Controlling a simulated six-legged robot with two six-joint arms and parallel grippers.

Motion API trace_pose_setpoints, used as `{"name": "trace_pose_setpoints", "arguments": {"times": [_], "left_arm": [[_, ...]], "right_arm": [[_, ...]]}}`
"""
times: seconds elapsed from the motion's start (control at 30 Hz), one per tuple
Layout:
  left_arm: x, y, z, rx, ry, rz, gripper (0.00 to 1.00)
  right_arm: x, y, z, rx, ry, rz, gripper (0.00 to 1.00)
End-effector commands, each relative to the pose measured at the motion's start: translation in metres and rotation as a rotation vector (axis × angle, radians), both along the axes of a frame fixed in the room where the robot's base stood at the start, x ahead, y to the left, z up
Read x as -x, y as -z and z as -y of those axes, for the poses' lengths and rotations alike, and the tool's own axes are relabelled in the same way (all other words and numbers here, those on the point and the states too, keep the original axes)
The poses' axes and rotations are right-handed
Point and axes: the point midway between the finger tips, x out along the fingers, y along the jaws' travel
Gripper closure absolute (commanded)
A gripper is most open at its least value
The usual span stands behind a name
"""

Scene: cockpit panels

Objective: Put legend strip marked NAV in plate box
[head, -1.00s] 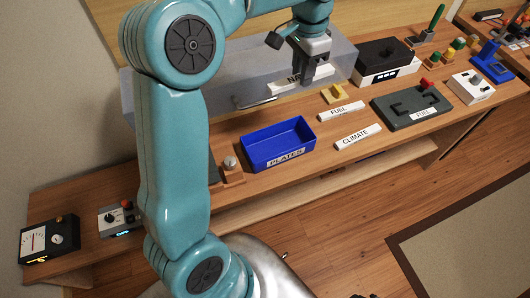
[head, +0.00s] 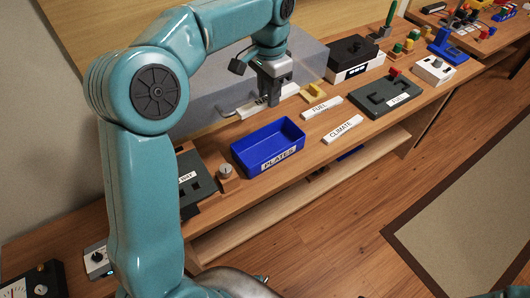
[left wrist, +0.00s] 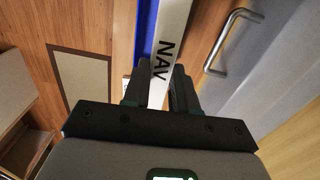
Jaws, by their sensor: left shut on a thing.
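The white legend strip marked NAV (left wrist: 168,48) is held between the fingers of my left gripper (left wrist: 160,85) in the left wrist view. In the head view my left gripper (head: 270,98) is shut on the strip (head: 250,106), above the bench behind the plate box. The gripper hides part of the lettering. The blue plate box (head: 241,161), labelled PLATES, stands open on the bench, and its visible inside is empty. In the left wrist view a blue strip of it (left wrist: 146,28) shows beside the NAV strip. My right gripper is not in view.
White strips marked FUEL (head: 322,107) and CLIMATE (head: 343,129) lie right of the box. A yellow piece (head: 314,92) is near the gripper. A grey cabinet with a metal handle (left wrist: 222,40) stands behind. A knob block (head: 226,178) is left of the box.

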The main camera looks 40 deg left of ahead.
Motion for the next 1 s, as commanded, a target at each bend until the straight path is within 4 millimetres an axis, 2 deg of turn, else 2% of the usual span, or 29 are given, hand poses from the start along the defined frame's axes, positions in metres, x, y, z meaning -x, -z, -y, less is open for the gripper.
{"name": "trace_pose_setpoints", "arguments": {"times": [0.3,0.43,0.53,0.67,0.9,1.0], "left_arm": [[0.002,0.091,0.0,0.0,0.0,-0.009,1.0],[0.003,0.125,0.0,0.001,-0.001,-0.008,1.0],[0.004,0.141,-0.001,0.001,-0.002,-0.004,1.0],[0.004,0.152,-0.001,0.0,-0.002,-0.003,1.0],[0.005,0.188,-0.001,0.001,-0.002,-0.004,1.0],[0.005,0.194,-0.001,0.0,-0.002,-0.002,1.0]], "right_arm": [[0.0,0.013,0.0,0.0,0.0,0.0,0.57],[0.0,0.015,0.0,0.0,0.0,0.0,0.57],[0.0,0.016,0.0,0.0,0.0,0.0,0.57],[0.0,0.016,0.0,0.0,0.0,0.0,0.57],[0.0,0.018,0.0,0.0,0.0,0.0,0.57],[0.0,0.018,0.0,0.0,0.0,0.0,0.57]]}}
